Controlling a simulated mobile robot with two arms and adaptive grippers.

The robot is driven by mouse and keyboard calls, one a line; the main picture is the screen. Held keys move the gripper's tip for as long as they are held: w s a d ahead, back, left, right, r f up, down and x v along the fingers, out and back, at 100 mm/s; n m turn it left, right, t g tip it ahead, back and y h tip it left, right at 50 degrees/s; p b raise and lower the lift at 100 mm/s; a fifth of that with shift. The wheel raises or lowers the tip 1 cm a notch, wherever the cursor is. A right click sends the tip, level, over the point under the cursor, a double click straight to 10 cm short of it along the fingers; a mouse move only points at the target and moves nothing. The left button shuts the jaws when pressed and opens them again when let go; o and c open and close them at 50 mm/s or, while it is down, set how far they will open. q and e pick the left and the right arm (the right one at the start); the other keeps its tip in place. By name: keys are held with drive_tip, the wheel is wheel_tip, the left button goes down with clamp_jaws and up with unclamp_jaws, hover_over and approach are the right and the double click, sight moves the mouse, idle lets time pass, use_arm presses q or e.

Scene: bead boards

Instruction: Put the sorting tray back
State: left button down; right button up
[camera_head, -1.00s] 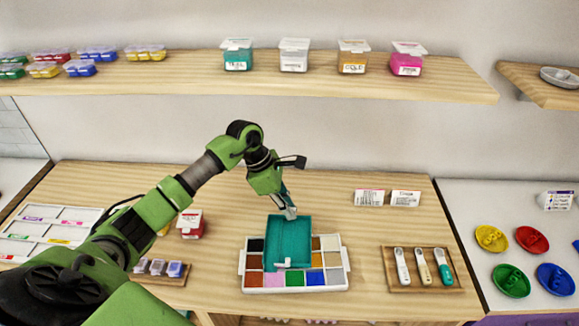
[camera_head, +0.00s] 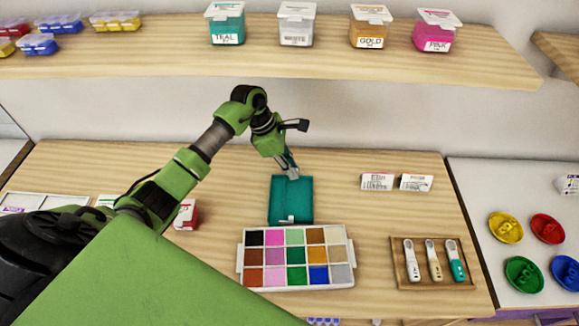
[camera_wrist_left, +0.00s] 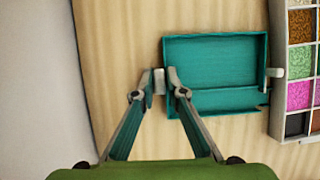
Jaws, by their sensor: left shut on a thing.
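The teal sorting tray (camera_head: 292,200) is a shallow rectangular tray just behind the white bead box. My left gripper (camera_head: 291,174) is shut on the tray's back rim. In the left wrist view the fingertips (camera_wrist_left: 160,82) pinch the rim of the tray (camera_wrist_left: 215,72), which looks empty. I cannot tell whether the tray touches the table or hangs just above it. The white bead box (camera_head: 240,262) has several compartments of coloured beads, and all of them show in the head view. My right gripper is not in view.
A wooden tray (camera_head: 398,280) with three tools lies to the right of the bead box. A red-labelled box (camera_head: 186,215) is at the left. A shelf (camera_head: 150,62) with bead tubs runs along the wall.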

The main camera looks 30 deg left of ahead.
use_arm(q)
drive_tip(key=shift+w+a, duration=0.1)
drive_tip(key=shift+w, duration=0.05)
drive_tip(key=c, duration=2.1)
unclamp_jaws()
drive_tip(key=shift+o, duration=0.3)
drive_tip(key=shift+r, duration=0.3)
drive_tip(key=b+v, duration=0.2)
drive_tip(key=v, duration=0.5)
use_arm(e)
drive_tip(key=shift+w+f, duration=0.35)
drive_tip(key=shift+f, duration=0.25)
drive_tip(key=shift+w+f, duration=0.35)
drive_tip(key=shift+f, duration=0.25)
